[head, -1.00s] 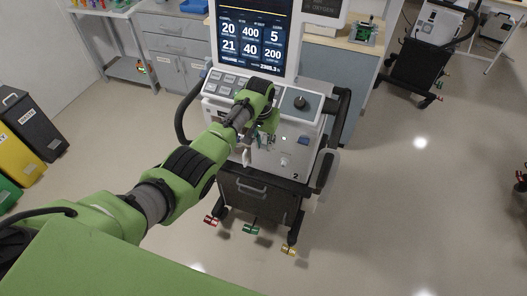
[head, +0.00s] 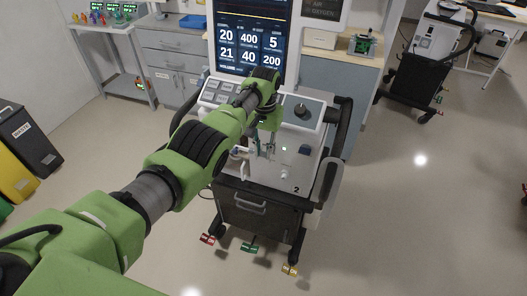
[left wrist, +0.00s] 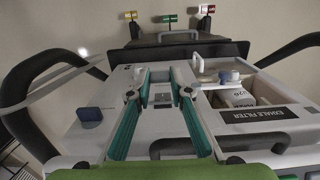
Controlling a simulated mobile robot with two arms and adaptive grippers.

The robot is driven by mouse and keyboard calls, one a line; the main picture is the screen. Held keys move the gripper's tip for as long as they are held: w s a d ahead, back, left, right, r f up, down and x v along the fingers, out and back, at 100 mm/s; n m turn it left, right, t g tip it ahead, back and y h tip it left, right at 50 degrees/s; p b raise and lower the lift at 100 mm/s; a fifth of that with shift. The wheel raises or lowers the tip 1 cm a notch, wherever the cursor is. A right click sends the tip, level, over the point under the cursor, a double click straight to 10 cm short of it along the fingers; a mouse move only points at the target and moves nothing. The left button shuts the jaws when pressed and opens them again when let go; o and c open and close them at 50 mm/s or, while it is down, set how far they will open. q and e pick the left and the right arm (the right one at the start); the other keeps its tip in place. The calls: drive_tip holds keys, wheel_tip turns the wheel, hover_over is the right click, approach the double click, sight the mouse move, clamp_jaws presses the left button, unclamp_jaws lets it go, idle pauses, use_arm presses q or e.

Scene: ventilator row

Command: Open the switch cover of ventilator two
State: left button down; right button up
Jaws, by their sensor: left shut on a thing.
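Ventilator two (head: 268,165) stands in front of me, with its lit screen (head: 251,45) above and a "2" low on its front panel. My left gripper (head: 267,148) reaches down to that panel. In the left wrist view my left gripper (left wrist: 160,86) has its teal fingers at the panel, shut on what I take to be the switch cover. The cover is small, pale and mostly hidden by the fingers, so I cannot tell how far it is open. My right gripper is not in view.
Dark handles (head: 335,120) flank the ventilator. In the left wrist view a recess with an "EXHALE FILTER" label (left wrist: 268,115) is right of the fingers. Counters stand behind, bins (head: 28,135) at the left, another ventilator (head: 425,60) at the back right.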

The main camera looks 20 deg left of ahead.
sight(264, 156)
use_arm(q)
drive_tip(key=c, duration=1.8)
unclamp_jaws()
drive_tip(key=shift+c, duration=0.2)
wheel_tip(264, 156, up, 12)
drive_tip(key=shift+w, duration=0.3)
drive_tip(key=shift+s+f, duration=0.1)
drive_tip(key=shift+f, duration=0.1)
